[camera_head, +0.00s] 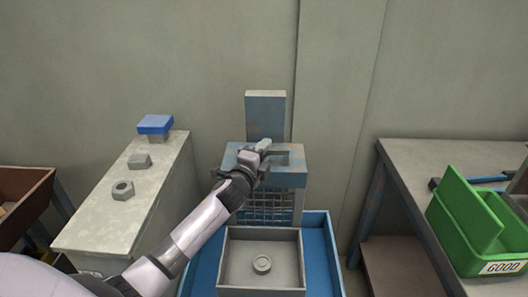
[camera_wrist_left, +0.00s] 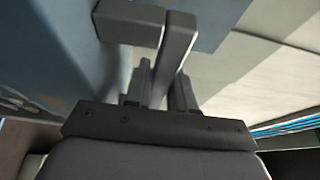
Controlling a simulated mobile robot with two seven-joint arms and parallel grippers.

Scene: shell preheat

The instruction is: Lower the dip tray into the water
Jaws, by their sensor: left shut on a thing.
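My left gripper (camera_head: 262,150) is shut on a grey bar-like handle (camera_head: 284,158) at the blue-grey housing (camera_head: 290,177) of the dip station. In the left wrist view the handle (camera_wrist_left: 178,45) is L-shaped, and its long bar runs down between the fingers (camera_wrist_left: 160,85). My right gripper is not in view.
A pale bench (camera_head: 95,222) at the left carries a blue-topped block (camera_head: 155,125) and two grey metal parts. A wire mesh (camera_head: 268,208) hangs under the housing. At the right, a grey table (camera_head: 415,163) holds a green bin (camera_head: 465,215) marked GOOD.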

